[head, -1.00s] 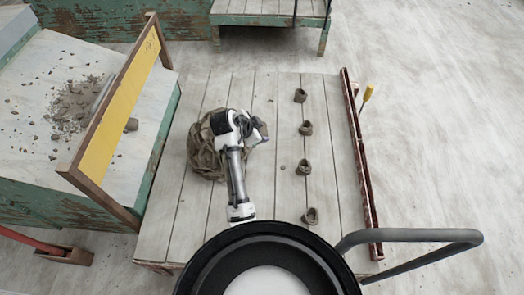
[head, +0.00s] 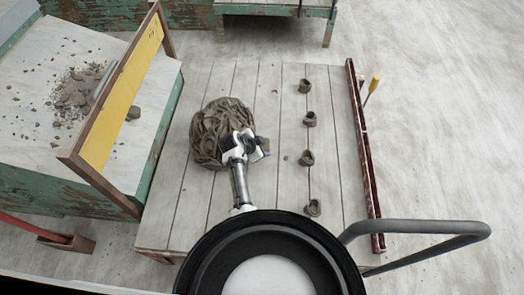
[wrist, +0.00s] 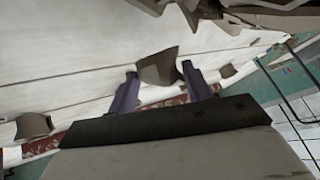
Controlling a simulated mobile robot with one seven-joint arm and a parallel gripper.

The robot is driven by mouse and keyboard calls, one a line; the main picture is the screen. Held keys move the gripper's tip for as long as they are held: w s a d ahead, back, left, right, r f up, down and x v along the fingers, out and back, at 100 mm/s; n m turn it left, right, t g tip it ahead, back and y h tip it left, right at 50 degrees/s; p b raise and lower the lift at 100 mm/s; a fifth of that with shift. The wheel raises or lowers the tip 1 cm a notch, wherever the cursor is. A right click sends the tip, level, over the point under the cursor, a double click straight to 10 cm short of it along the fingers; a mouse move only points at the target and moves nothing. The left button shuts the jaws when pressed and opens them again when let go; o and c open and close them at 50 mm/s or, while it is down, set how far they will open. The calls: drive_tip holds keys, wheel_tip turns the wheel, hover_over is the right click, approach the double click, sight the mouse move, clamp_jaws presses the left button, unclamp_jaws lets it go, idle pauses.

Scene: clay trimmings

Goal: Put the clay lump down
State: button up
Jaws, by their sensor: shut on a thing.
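My gripper (head: 262,147) is over the plank table, at the right edge of a big ragged clay heap (head: 212,125). In the wrist view its two purple fingers (wrist: 160,80) are shut on a small grey-brown clay lump (wrist: 158,66), held between the tips. The held lump is hard to make out in the head view. I cannot tell from these views whether it touches the boards. Several similar lumps stand in a row to the right of my gripper, among them a far one (head: 305,86) and a near one (head: 312,207).
A yellow-faced board (head: 122,100) and a crumb-strewn bench (head: 45,145) stand left.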

drive_tip(key=shift+f, duration=1.55)
drive_tip(key=shift+f+b, duration=0.2)
drive_tip(key=shift+b, duration=0.1)
drive_tip(key=o, duration=1.2)
drive_tip(key=shift+r, duration=0.1)
drive_tip(key=shift+c, duration=0.2)
drive_tip(key=shift+r, duration=0.1)
